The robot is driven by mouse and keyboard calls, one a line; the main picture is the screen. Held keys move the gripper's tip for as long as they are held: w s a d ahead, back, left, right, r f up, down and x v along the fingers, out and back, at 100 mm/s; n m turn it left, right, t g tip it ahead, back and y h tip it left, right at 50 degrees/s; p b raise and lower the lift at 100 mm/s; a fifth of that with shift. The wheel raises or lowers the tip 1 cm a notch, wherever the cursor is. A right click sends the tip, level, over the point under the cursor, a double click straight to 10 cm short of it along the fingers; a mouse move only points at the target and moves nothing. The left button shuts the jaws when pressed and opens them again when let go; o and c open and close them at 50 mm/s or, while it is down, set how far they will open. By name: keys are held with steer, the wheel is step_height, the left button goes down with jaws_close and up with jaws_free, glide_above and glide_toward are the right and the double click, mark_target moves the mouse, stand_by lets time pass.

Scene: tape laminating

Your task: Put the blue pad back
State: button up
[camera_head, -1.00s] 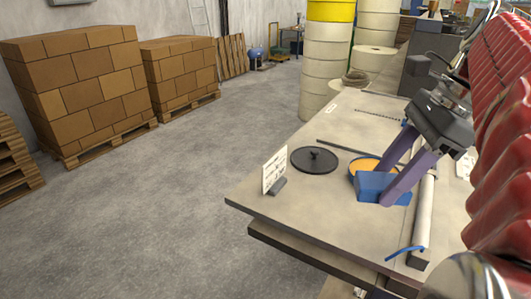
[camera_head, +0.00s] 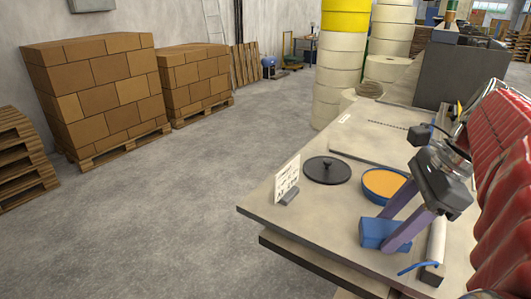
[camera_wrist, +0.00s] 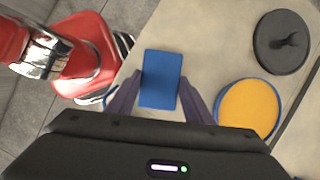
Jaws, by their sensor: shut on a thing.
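The blue pad (camera_head: 379,233) is a small blue block near the front edge of the table (camera_head: 290,217). My gripper (camera_head: 393,230) is shut on it, with one purple finger on each side. In the wrist view the blue pad (camera_wrist: 160,79) lies between the fingertips of my gripper (camera_wrist: 158,90). A round blue dish with an orange top (camera_head: 384,184) stands just behind the pad, apart from it. I cannot tell whether the pad touches the table.
A black round lid with a knob (camera_head: 327,169) and a white sign card (camera_head: 286,180) are on the table's left. A pale roller (camera_head: 436,245) and a blue strip (camera_head: 417,268) lie to the right. Table space left of the pad is clear.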

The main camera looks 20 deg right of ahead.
steer(key=shift+f, duration=0.45)
steer(key=o, duration=1)
steer(key=shift+f, duration=0.1)
steer(key=v, duration=1.2)
steer(key=shift+w, duration=0.1)
